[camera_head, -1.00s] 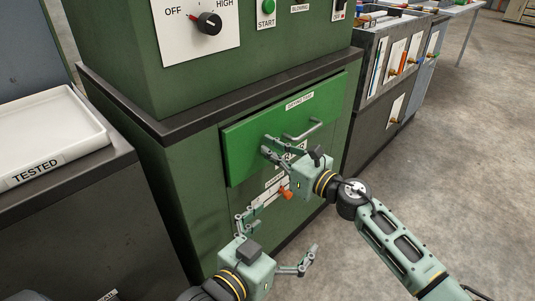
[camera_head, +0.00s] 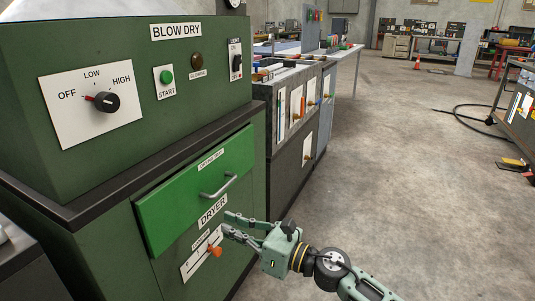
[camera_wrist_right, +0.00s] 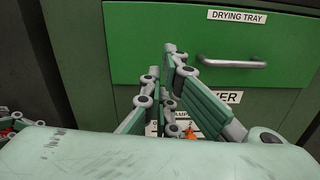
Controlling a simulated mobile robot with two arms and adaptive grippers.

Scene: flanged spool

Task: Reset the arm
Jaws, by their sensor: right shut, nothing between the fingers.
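My right gripper (camera_head: 226,223) is in front of the green dryer, below the drying tray's handle. In the right wrist view its fingers (camera_wrist_right: 174,68) are close together, shut with nothing between them. The green drying tray front (camera_head: 185,195) has a metal handle (camera_head: 219,186), and the gripper is apart from it. The tray and handle (camera_wrist_right: 235,63) also show in the right wrist view, beyond the fingers. An orange lever (camera_head: 214,251) on a white plate is just below and left of the fingertips. My left gripper does not show in the head view.
The dryer's upper panel has a black knob (camera_head: 107,101), a green start button (camera_head: 167,77) and a small switch (camera_head: 236,66). A grey cabinet (camera_head: 292,150) with tools stands behind to the right. The concrete floor (camera_head: 400,170) on the right is open.

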